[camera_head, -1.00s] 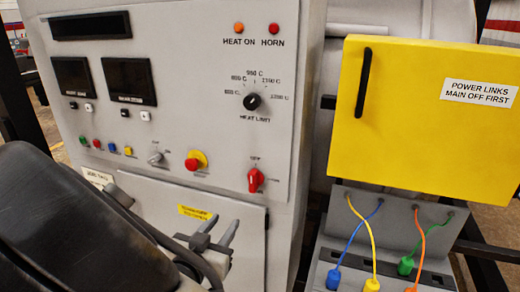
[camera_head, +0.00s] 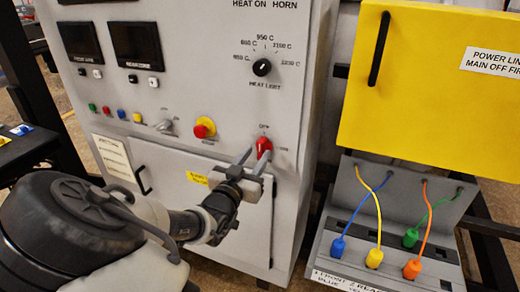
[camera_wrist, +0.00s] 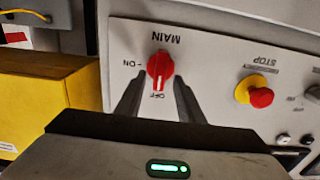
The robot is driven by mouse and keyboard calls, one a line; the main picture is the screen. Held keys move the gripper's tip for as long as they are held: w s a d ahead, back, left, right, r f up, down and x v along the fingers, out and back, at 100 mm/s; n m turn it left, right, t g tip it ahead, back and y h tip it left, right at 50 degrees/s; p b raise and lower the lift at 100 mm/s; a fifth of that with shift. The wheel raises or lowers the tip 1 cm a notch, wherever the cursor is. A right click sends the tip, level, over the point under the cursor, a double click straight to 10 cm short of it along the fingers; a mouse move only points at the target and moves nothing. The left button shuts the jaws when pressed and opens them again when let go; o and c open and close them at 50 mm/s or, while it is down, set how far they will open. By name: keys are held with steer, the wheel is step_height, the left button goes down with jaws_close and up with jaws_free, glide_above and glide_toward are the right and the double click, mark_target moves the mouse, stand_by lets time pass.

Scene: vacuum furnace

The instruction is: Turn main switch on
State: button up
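The red main switch (camera_head: 264,146) is on the lower right of the grey control panel. In the wrist view, which shows the panel upside down, the red knob (camera_wrist: 160,69) sits under the label MAIN. Its white mark points towards OFF; ON is marked to the left there. My gripper (camera_head: 255,161) is open, its two fingers parallel and apart, just in front of the switch. In the wrist view my gripper (camera_wrist: 157,95) has its fingertips around the knob's width, one to each side. I cannot tell whether they touch it.
The red stop button on its yellow base (camera_head: 204,128) is left of the switch. The heat limit knob (camera_head: 262,67) is above. A yellow cover (camera_head: 430,90) stands out at right, over coloured cable plugs (camera_head: 375,257). A cabinet door (camera_head: 160,180) lies below the panel.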

mark_target(260, 151)
steer(key=shift+x, duration=1.7)
jaws_close()
